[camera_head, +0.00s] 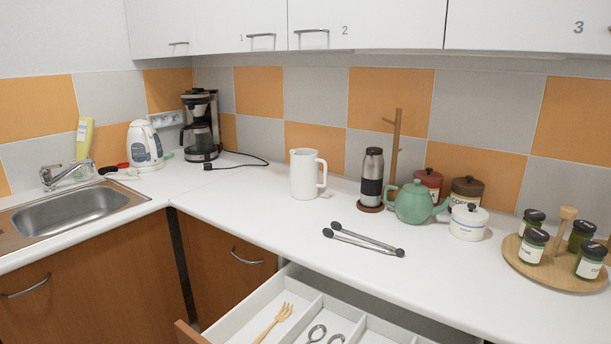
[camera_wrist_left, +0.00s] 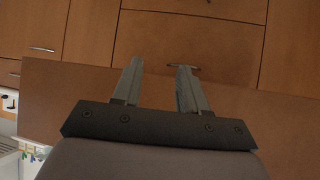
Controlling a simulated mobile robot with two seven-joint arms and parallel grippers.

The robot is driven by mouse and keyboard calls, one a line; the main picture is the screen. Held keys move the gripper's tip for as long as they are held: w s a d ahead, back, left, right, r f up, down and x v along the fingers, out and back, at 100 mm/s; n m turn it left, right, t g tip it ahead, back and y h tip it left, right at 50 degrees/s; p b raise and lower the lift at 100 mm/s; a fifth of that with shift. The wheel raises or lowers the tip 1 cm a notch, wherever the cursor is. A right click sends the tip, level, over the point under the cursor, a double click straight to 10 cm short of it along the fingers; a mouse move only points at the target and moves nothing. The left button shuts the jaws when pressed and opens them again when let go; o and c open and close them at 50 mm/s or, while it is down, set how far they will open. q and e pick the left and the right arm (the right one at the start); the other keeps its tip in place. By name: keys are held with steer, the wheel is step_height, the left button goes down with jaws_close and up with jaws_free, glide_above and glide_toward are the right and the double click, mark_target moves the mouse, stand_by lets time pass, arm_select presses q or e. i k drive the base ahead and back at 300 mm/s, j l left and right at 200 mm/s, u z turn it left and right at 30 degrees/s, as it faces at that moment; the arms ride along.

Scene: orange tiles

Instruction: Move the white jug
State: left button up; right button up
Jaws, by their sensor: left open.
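The white jug (camera_head: 305,174) stands upright on the white counter (camera_head: 250,205), near the tiled back wall, with its handle towards the right. Neither gripper shows in the head view, so nothing touches the jug. In the left wrist view my left gripper (camera_wrist_left: 158,80) is open, with two grey fingers apart and nothing between them. It is in front of brown wooden cabinet fronts (camera_wrist_left: 190,40). The jug is not in the left wrist view.
A steel flask (camera_head: 372,175), a green teapot (camera_head: 415,203) and a white pot (camera_head: 468,222) stand further right. A coffee maker (camera_head: 201,125) stands back left. An open drawer (camera_head: 250,318) juts out below the counter.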

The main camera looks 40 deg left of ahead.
mark_target(304, 162)
steer(key=j, duration=0.85)
steer(key=k+j, duration=0.15)
steer(key=j, duration=1.55)
steer(key=k+j, duration=0.15)
steer(key=j, duration=0.7)
steer(key=z, duration=1.35)
